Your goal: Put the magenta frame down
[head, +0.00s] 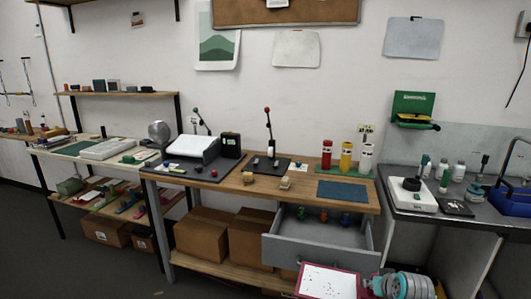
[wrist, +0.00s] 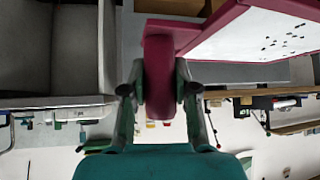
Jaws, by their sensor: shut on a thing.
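The magenta frame (head: 299,279) is at the bottom of the head view, in front of the open drawer. It surrounds a white sheet (head: 330,283) with small dark specks. My gripper (head: 369,286) is at its right side. In the wrist view my gripper (wrist: 160,95) has its two fingers closed on either side of the frame's thick magenta handle (wrist: 158,60). The frame's rim and the speckled sheet extend to the upper right there. The frame's lower edge is cut off in the head view.
The wooden workbench (head: 222,182) carries a lever press, colored bottles (head: 346,157) and a blue mat (head: 343,191). A grey drawer (head: 312,254) stands open below with small colored items inside. Cardboard boxes (head: 201,233) sit on the lower shelf. A sink counter is at right.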

